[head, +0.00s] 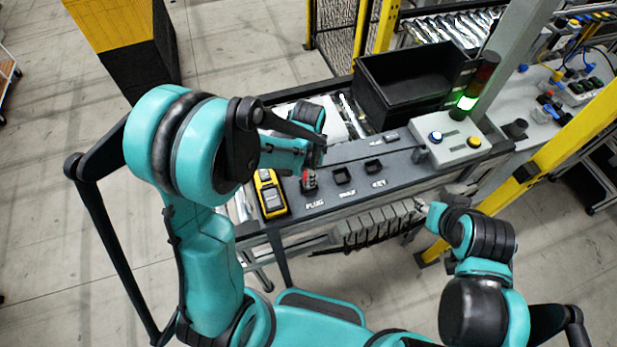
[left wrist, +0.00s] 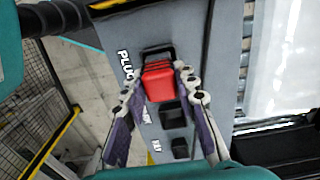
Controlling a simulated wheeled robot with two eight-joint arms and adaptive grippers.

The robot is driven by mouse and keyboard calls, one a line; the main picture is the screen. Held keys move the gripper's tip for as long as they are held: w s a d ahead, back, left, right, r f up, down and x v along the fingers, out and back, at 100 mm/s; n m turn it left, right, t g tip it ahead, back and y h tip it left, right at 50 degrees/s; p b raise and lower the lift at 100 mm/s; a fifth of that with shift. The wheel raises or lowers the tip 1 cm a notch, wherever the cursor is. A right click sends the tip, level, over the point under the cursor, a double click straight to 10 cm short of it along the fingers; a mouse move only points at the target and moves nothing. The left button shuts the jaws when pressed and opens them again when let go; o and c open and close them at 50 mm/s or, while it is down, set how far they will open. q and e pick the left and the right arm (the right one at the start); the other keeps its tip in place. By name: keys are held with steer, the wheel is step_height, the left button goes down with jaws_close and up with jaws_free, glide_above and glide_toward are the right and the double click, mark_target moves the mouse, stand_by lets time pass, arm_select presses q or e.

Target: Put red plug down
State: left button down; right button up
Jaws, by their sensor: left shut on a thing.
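The red plug (head: 308,181) is at the pocket marked PLUG on the grey fixture panel (head: 405,165). In the left wrist view the red plug (left wrist: 158,80) lies between the fingertips, over a dark square pocket. I cannot tell how deep it sits. My left gripper (head: 311,168) is shut on the plug; its fingers (left wrist: 160,92) flank it in the wrist view. The arm hides part of the grip in the head view. My right gripper (head: 421,206) is in front of the panel's front edge, small and partly hidden by its wrist.
A yellow device (head: 270,193) lies left of the plug. Two empty dark pockets (head: 342,175) (head: 373,166) lie to the right. A black bin (head: 410,90) stands behind, beside a button box (head: 455,143) and a lit green signal lamp (head: 467,102).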

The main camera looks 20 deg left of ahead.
arm_select(q)
steer(key=shift+w+f, duration=0.2)
steer(key=shift+f, duration=0.75)
steer(key=shift+s+r, duration=0.1)
steer(key=shift+f, duration=0.2)
steer(key=c, duration=1.2)
jaws_free()
steer(key=shift+r, duration=0.1)
